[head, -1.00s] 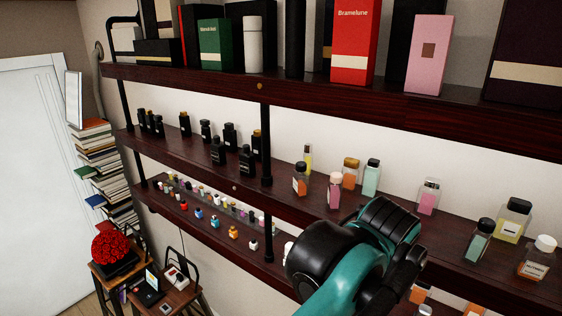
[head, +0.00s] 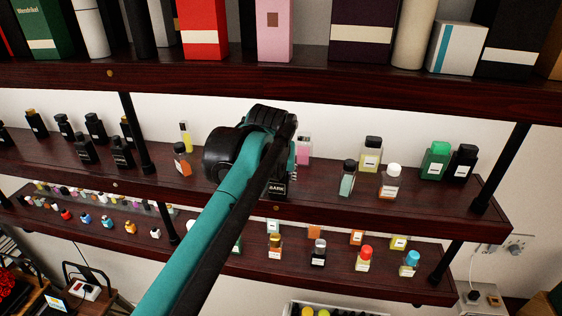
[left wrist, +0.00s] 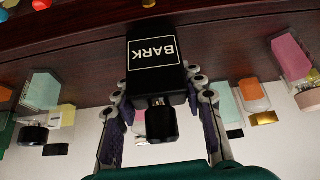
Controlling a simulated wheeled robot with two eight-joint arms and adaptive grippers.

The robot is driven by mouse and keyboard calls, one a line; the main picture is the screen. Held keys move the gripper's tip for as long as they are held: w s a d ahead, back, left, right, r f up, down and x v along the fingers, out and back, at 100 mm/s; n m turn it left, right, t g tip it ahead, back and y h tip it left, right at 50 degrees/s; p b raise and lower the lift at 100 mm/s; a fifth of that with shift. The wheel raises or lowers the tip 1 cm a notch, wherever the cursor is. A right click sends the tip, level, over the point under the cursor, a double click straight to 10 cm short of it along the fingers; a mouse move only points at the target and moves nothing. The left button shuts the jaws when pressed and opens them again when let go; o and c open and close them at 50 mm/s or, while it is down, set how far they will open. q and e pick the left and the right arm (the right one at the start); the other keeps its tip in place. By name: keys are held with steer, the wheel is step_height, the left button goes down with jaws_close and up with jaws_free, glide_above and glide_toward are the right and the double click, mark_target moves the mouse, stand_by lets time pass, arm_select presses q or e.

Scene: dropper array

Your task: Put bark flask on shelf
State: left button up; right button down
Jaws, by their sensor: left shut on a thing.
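The bark flask (head: 277,188) is a small black bottle with a BARK label, mostly hidden behind my arm in the head view. In the left wrist view, the flask (left wrist: 155,68) appears upside down, with its black cap between the fingers. My left gripper (head: 281,168) is shut on it, one finger on each side, as the left wrist view also shows (left wrist: 162,100). The flask is at the front part of the middle shelf (head: 225,199); I cannot tell whether its base touches the wood. My right gripper is not in view.
Beside the flask stand a pink bottle (head: 304,150), a teal bottle (head: 347,180) and a white-capped orange bottle (head: 390,184). An orange bottle (head: 182,160) stands left of my arm. The upper shelf (head: 330,88) overhangs, and a post (head: 500,165) stands at right.

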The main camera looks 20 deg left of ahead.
arm_select(q)
steer(key=shift+w+a+r, duration=0.1)
steer(key=shift+w+a, duration=0.1)
steer(key=shift+w, duration=0.35)
steer(key=w, duration=0.1)
steer(key=w+a+p, duration=0.1)
steer(key=w, duration=0.1)
steer(key=shift+w, duration=0.25)
steer(key=shift+w+f+p, duration=0.15)
steer(key=shift+f+p, duration=0.2)
steer(key=shift+p, duration=0.05)
steer(key=shift+f, duration=0.1)
steer(key=shift+s, duration=0.4)
steer(key=o, duration=0.9)
steer(key=shift+f, duration=0.1)
steer(key=o, duration=0.5)
steer(key=shift+w, duration=0.25)
